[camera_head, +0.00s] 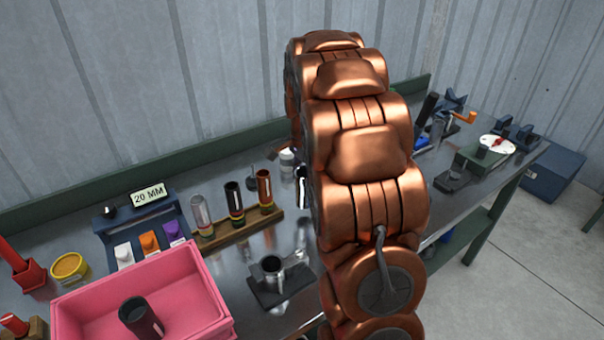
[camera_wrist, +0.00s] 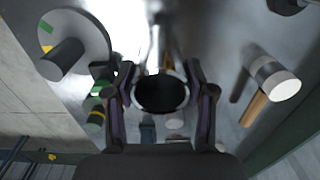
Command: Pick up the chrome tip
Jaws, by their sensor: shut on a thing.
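In the wrist view my gripper (camera_wrist: 159,72) has its two fingers on either side of the chrome tip (camera_wrist: 161,95), closed on it. The tip's dark round open end faces the camera, with a thin bright rim. In the head view a narrow shiny tube (camera_head: 301,187), which looks like the same tip, shows just left of my copper-coloured arm, above the metal bench. My arm hides the gripper in the head view. I cannot tell how far the tip is from the bench top.
A wooden rack (camera_head: 240,229) holds silver, black and copper tubes. A pink bin (camera_head: 196,296) holds a dark tube. A clamp block (camera_head: 282,284) stands left of my arm. A mallet (camera_wrist: 272,80) shows at the right of the wrist view. Fixtures (camera_head: 475,160) occupy the bench's right end.

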